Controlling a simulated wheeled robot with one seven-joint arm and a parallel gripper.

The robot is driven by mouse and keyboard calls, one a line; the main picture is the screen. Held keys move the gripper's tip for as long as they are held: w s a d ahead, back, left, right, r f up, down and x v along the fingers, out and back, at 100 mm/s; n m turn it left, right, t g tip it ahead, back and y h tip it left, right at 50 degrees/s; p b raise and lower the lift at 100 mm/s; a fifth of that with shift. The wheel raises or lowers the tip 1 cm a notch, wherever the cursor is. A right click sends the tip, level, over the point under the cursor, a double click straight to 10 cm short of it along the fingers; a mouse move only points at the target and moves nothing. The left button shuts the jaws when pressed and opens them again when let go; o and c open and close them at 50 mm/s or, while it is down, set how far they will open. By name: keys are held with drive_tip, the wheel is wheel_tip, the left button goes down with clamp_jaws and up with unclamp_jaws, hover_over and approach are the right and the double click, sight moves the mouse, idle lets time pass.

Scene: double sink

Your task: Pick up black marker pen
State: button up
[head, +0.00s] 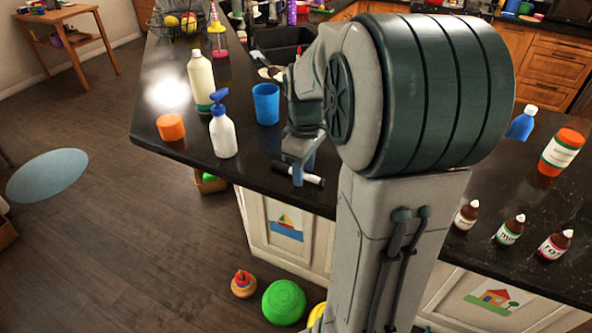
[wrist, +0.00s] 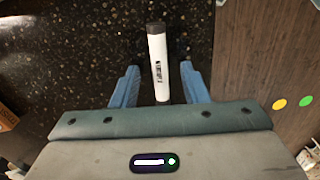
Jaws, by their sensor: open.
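The marker pen (wrist: 157,65) has a white barrel with dark lettering and a black end. In the wrist view it lies on the dark speckled countertop (wrist: 80,40), between and ahead of the two blue fingers of my gripper (wrist: 160,82). The fingers stand apart, with a gap on each side of the pen. In the head view the pen (head: 312,180) lies close to the counter's front edge, and my gripper (head: 302,170) is right at it, partly covering it. My arm hides some of the counter.
A white pump bottle (head: 222,137), a blue cup (head: 266,104), an orange lid-like object (head: 170,127) and a tall cream bottle (head: 201,80) stand to the left. Several small brown bottles (head: 509,231) stand at the right. The counter edge drops to a wood floor (head: 130,230) with toys.

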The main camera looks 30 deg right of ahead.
clamp_jaws()
drive_tip(key=shift+r, duration=0.7)
wheel_tip(320, 180, up, 3)
drive_tip(key=shift+b, duration=0.5)
drive_tip(key=s+d+r+b, duration=0.1)
drive_tip(key=s+d+r, duration=0.5)
drive_tip(key=s+d, duration=0.1)
drive_tip(key=shift+s+d+r+b, duration=0.3)
drive_tip(key=shift+s+d, duration=0.05)
drive_tip(key=shift+s, duration=0.4)
